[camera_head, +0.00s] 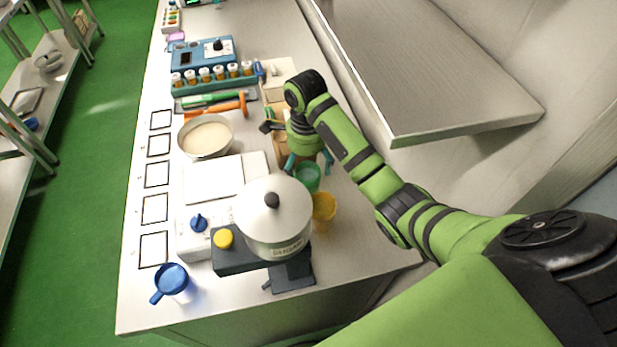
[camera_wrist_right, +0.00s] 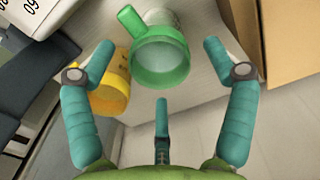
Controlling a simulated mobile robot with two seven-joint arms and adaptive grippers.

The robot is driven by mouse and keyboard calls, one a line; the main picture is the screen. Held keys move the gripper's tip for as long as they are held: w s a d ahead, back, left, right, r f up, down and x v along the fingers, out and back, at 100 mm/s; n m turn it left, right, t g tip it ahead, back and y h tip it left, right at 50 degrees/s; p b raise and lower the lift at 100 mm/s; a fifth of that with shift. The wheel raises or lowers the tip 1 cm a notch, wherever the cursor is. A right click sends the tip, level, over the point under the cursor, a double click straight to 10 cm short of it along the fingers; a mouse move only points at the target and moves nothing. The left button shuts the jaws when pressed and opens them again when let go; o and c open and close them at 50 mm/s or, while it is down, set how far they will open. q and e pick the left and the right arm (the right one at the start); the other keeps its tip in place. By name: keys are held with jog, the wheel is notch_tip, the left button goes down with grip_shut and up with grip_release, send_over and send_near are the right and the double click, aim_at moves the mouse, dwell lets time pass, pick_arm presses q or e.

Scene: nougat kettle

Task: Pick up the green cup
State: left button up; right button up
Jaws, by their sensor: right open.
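The green cup (camera_head: 308,176) stands on the table beside the kettle; in the right wrist view the green cup (camera_wrist_right: 160,58) shows its open rim towards me and its handle to the upper left. My right gripper (camera_head: 307,163) is at the green cup, with its fingers spread. In the right wrist view the open fingers of my right gripper (camera_wrist_right: 158,60) lie on either side of the cup, apart from it, and a third finger shows below. My left gripper is not in view.
A yellow cup (camera_head: 324,206) stands close to the green one, and in the right wrist view the yellow cup (camera_wrist_right: 110,92) is near the left finger. The lidded kettle (camera_head: 272,222) and a cardboard box (camera_wrist_right: 283,40) are close by. A blue cup (camera_head: 174,283) is at the front left.

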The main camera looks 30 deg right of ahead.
aim_at(306, 177)
jog(key=shift+s+a+f+p, duration=0.1)
jog(key=shift+a+f+p, duration=0.05)
jog(key=shift+f+p, duration=0.25)
notch_tip(306, 177, down, 4)
jog(key=shift+r+p, duration=0.1)
jog(key=shift+p, duration=0.6)
jog(key=shift+f, duration=0.45)
grip_shut()
